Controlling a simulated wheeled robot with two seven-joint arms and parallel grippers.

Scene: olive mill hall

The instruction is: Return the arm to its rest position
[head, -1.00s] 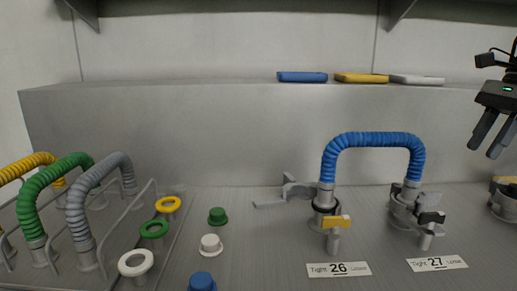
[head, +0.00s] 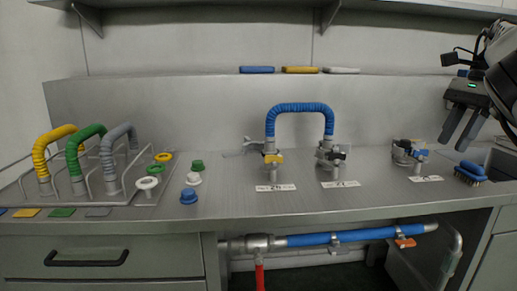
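My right gripper (head: 452,146) hangs in the air at the right, above the counter. Its two dark fingers point down and stand apart, with nothing between them. Part of my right arm shows at the right edge. A blue ribbed hose (head: 300,107) arches between two metal couplings, the left one (head: 271,153) by label 26 and the right one (head: 331,155) by label 27. The gripper is to the right of the hose and touches nothing. My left gripper is out of view.
Yellow, green and grey hoses (head: 87,150) stand in a rack at left, near coloured rings and caps. A shelf (head: 250,8) runs overhead. The counter's front middle (head: 330,205) is clear.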

